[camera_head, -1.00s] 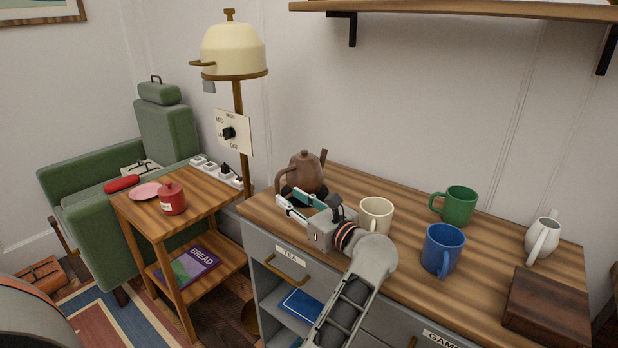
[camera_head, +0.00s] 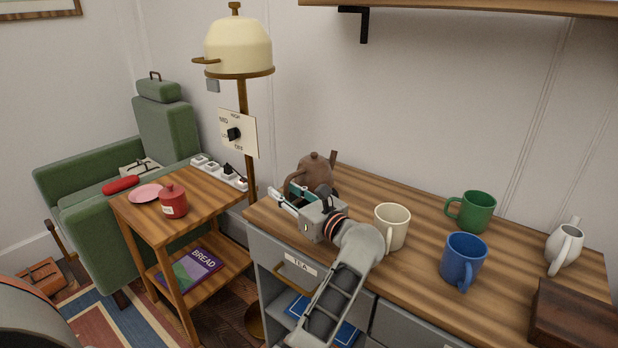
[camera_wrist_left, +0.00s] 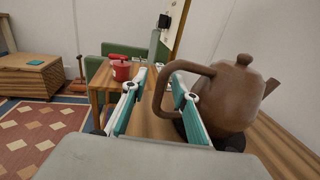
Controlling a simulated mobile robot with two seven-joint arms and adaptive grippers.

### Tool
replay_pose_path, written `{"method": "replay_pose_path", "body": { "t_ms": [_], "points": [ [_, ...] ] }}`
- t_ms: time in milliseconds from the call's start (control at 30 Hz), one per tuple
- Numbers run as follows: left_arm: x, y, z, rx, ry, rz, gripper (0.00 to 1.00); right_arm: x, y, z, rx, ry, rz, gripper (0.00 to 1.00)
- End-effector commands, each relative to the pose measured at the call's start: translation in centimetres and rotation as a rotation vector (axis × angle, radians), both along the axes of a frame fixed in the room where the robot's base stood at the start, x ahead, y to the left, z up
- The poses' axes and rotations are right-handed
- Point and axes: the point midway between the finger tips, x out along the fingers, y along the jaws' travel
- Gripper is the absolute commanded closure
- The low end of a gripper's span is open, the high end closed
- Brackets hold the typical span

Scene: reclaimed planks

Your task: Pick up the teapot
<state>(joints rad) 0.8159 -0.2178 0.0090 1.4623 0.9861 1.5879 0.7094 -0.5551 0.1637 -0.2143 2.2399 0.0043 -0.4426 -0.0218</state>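The brown teapot (camera_head: 317,172) stands upright at the left back end of the wooden counter, its spout to the right. In the left wrist view, the teapot (camera_wrist_left: 232,98) is at the right, and its curved handle reaches left toward the space between my fingers. My left gripper (camera_head: 284,192) is open beside the teapot's handle side, partly hiding its lower body. In the left wrist view, the teal-padded fingers of my left gripper (camera_wrist_left: 158,80) stand apart, with the handle loop between or just beyond them; contact is unclear. My right gripper is not in view.
A cream mug (camera_head: 393,226), blue mug (camera_head: 462,260), green mug (camera_head: 474,211) and white pitcher (camera_head: 564,246) stand right on the counter (camera_head: 430,190). A dark wooden box (camera_head: 575,318) is at the right front. A side table with a red pot (camera_head: 173,203) stands left.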

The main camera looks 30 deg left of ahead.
Motion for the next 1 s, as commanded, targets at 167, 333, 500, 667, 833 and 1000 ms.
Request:
{"method": "replay_pose_path", "body": {
  "t_ms": [167, 333, 500, 667, 833, 1000],
  "points": [
    [0.0, 0.0, 0.0, 0.0, 0.0, -0.001, 0.71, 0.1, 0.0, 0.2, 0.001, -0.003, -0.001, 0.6],
    [0.0, 0.0, 0.0, 0.0, 0.0, -0.001, 1.0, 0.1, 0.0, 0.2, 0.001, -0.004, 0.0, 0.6],
    [0.0, 0.0, 0.4, 0.004, -0.007, -0.001, 1.0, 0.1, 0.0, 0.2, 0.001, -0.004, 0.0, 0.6],
    [0.0, 0.0, 0.4, 0.004, -0.006, -0.001, 1.0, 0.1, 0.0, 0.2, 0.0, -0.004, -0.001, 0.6],
    [0.0, 0.0, 1.2, 0.003, -0.009, -0.001, 1.0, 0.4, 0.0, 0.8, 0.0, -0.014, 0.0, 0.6],
    [0.0, -0.1, 4.1, 0.003, -0.018, -0.001, 1.0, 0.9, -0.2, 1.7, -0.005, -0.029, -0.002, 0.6]
  ]
}}
